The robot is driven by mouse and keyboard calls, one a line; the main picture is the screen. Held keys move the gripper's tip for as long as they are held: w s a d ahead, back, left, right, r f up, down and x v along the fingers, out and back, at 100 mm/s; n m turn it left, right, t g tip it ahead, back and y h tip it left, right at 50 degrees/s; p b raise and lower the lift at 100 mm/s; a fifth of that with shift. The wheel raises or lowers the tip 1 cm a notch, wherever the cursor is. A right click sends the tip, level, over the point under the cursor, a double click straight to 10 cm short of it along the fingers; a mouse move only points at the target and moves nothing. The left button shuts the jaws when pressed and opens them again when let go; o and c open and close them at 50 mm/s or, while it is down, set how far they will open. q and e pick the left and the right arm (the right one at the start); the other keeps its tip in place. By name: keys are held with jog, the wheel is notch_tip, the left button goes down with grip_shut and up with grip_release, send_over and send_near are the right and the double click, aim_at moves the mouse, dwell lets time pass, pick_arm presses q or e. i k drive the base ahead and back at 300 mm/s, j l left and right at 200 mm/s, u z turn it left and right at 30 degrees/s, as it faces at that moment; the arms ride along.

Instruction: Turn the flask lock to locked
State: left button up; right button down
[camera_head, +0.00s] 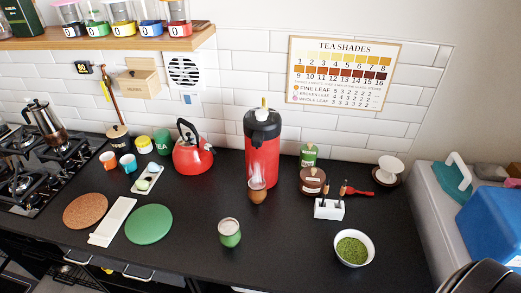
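The flask (262,157) is a tall red vacuum jug with a black top, standing upright at the middle of the dark counter near the tiled wall. A small yellow-orange piece (263,102) sticks up from its top. It may be the lock, but it is too small to tell its position. A brown gourd cup (257,192) stands directly in front of the flask, with pale wisps like steam above it.
A red kettle (190,158) stands left of the flask. Right of it are a green tin (308,155), a brown pot (312,182) and a white holder (328,209). A green cup (229,233) and a bowl of green leaves (353,249) stand nearer the front. Bare counter lies between them.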

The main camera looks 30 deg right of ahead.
aim_at(265, 102)
jog(key=k+l+u, duration=0.2)
jog(key=l+u, duration=0.25)
jog(key=k+l+u, duration=0.2)
jog(key=u, duration=0.2)
